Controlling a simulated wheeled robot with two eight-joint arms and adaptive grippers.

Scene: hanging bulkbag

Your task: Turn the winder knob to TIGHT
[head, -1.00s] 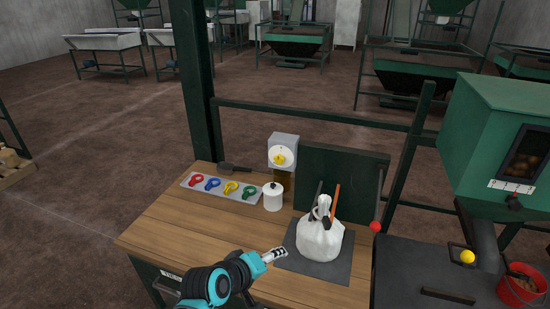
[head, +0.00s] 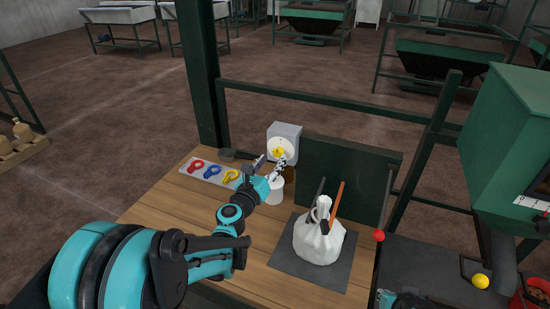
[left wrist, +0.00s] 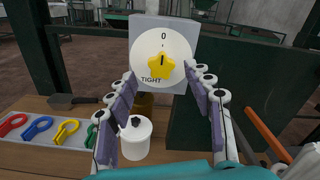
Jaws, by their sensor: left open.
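The winder knob is a yellow star-shaped knob (left wrist: 160,67) on a round white dial (left wrist: 178,45), mounted on a grey box. The dial reads 0 at the top and TIGHT at the lower left. A short dark mark on the knob points up, toward the 0. My left gripper (left wrist: 160,78) is open, with one finger on each side of the knob and no visible contact. In the head view the left gripper (head: 272,164) is just in front of the knob (head: 278,152) and partly covers the dial box (head: 285,130).
A white lidded pot (left wrist: 135,138) stands below the left gripper. A tray (head: 184,171) holds coloured clips at the left. A white bag (head: 318,243) with an orange stick stands on a dark mat (head: 285,262). A dark green panel (head: 345,178) rises right of the dial.

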